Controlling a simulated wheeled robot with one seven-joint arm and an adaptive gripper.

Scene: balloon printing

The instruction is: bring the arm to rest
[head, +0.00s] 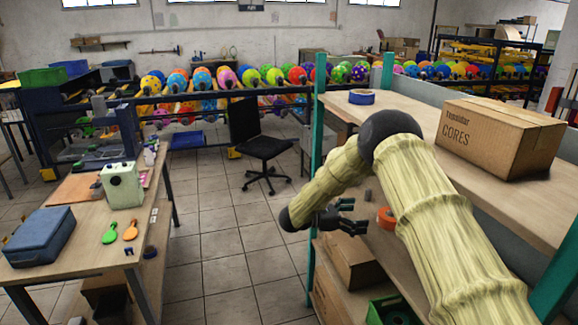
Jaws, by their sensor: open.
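My gripper (350,216) is dark, with its two fingers spread apart, and looks empty. It hangs at the end of my bent, yellow-sleeved arm, in front of the shelf rack at the right. Its fingers point right, towards an orange tape roll (386,217) on a lower shelf. I cannot tell how far the fingertips are from the roll or the rack. My arm hides part of the rack's middle and front.
The rack's upper shelf (424,120) holds a cardboard box (500,136) and a blue tape roll (361,97). A green post (318,150) stands near my gripper. A workbench (80,250) is at left, an office chair (262,146) behind. The tiled floor (222,245) between is clear.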

